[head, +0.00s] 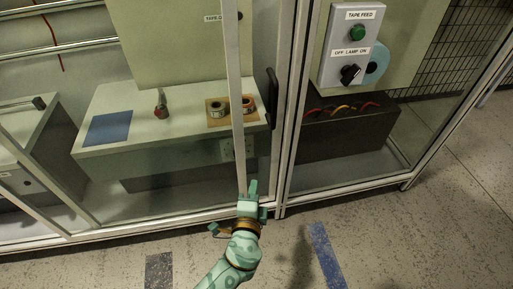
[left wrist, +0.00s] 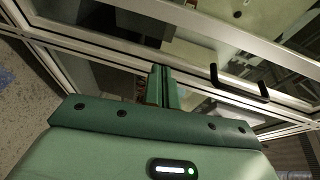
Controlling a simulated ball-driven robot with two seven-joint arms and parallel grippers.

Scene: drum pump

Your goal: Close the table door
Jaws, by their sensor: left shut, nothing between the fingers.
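The glazed door in front of the table has a pale metal frame, and one upright frame bar (head: 233,90) crosses the head view in front of the table (head: 185,135). A dark handle (head: 272,97) is to the right of that bar; a black handle (left wrist: 240,86) shows in the left wrist view. My left gripper (head: 250,189) is shut and empty at the bar's lower end, low in front of the glazing. It also shows in the left wrist view (left wrist: 162,84). I cannot tell whether it touches the frame. My right gripper is not in view.
A grey control box (head: 353,45) is in the right bay. The speckled floor in front is clear, with a blue tape strip (head: 326,255).

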